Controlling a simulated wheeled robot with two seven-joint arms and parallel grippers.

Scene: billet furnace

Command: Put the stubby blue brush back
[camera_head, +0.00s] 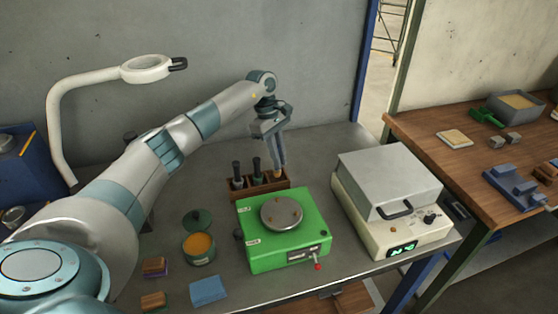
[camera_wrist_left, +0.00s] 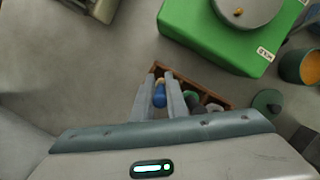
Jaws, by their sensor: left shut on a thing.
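My left gripper (camera_head: 279,168) points down at the right end of a small brown wooden rack (camera_head: 245,192). In the left wrist view its fingers (camera_wrist_left: 158,96) are shut on the stubby blue brush (camera_wrist_left: 160,94), whose rounded blue end shows between them. The brush is at the end compartment of the rack (camera_wrist_left: 214,98); whether it rests on the bottom is hidden. Two dark-handled brushes with green parts, the left one (camera_head: 237,172) and the middle one (camera_head: 257,168), stand upright in the other compartments. My right gripper is not in view.
A green machine with a round plate (camera_head: 262,233) stands just in front of the rack. A grey-lidded box with a display (camera_head: 388,190) is to the right. An open green tin (camera_head: 199,247), its lid (camera_head: 197,221) and a blue cloth (camera_head: 208,290) lie at left front.

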